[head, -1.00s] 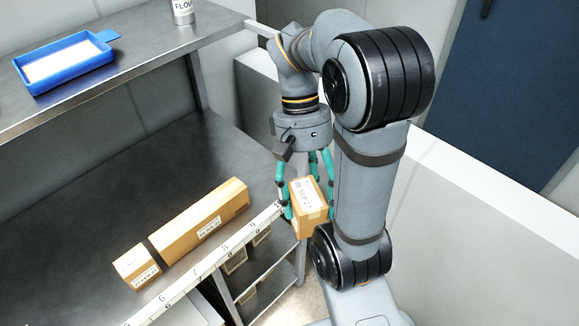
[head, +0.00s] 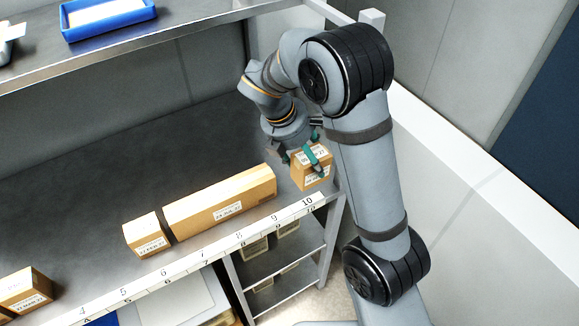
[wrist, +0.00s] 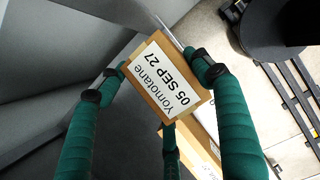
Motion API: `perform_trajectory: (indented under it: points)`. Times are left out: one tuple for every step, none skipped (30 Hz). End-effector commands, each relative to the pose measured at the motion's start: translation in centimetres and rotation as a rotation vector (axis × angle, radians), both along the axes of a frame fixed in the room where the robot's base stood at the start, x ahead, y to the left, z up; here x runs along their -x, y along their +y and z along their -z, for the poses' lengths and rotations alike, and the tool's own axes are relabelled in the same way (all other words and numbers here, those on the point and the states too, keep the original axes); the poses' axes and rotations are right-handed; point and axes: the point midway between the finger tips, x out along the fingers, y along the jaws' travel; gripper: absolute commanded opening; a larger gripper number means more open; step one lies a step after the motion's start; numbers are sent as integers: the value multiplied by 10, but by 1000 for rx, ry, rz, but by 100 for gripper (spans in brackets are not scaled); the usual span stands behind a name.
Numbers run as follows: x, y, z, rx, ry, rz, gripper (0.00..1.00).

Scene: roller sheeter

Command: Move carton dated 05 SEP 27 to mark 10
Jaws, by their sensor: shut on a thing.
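The carton dated 05 SEP 27 (wrist: 168,82) is a small brown box, its white label readable in the wrist view. In the head view the carton (head: 311,177) is at the right end of the shelf, just behind mark 10 (head: 308,202). My gripper (head: 302,158) has teal fingers and is shut on this carton. In the wrist view its fingers stand around the carton. Whether the carton touches the shelf surface I cannot tell.
A long carton (head: 222,203) lies behind marks 7 to 9, close to the carton's left. A small carton (head: 146,236) stands beside it, and another (head: 26,289) at far left. A blue tray (head: 108,14) is on the upper shelf.

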Motion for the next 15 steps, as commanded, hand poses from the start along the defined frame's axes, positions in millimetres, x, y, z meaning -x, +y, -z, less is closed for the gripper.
perform_trajectory:
  points:
    - [-10,9,7,3,4,-1,35]
    - [-15,13,10,2,4,0,35]
    - [-23,19,15,2,3,2,35]
    - [-28,23,20,2,3,2,35]
    - [-33,27,23,1,2,1,35]
    - [-39,32,28,1,2,3,35]
    - [-43,35,31,1,2,3,35]
    - [-47,37,34,1,1,4,35]
    - [-51,41,37,1,1,5,35]
    - [-54,43,39,0,0,4,35]
    - [-56,45,41,0,0,4,35]
    - [-58,47,43,0,-1,4,35]
    - [-59,48,44,0,0,4,35]
    - [-60,48,46,0,0,4,35]
    - [-61,49,48,1,1,5,35]
